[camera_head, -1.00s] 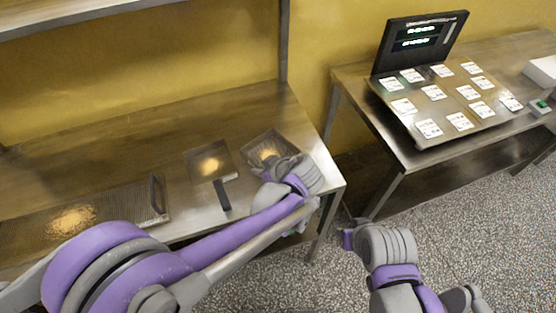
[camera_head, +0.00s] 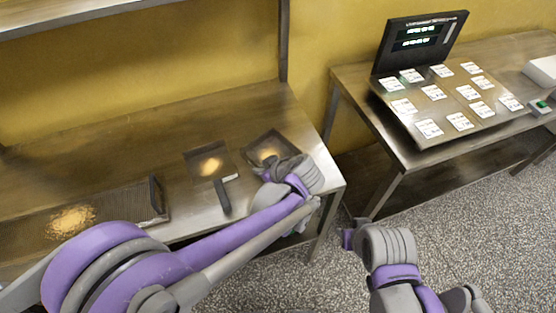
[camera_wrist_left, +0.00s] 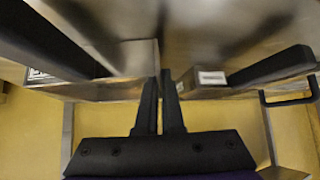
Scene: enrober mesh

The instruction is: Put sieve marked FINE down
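Two small square metal sieves with brown powder stand on the left table in the head view: a middle sieve (camera_head: 196,159) with a black handle and a right sieve (camera_head: 251,146). The word FINE cannot be read on either. My left gripper (camera_head: 268,175) is at the near edge of the right sieve and hides part of it. In the left wrist view, its two dark fingers (camera_wrist_left: 161,85) are close together with a narrow gap, between two sieve bodies. Whether they pinch a thin rim is unclear. My right gripper (camera_head: 350,235) is over the floor, its fingers unclear.
A long mesh tray (camera_head: 120,205) with powder and a black handle lies at the left of the table (camera_head: 110,140). At right, a second table (camera_head: 350,85) holds a board of white cards (camera_head: 448,105), a dark display (camera_head: 420,42) and a small green-lit box (camera_head: 540,106).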

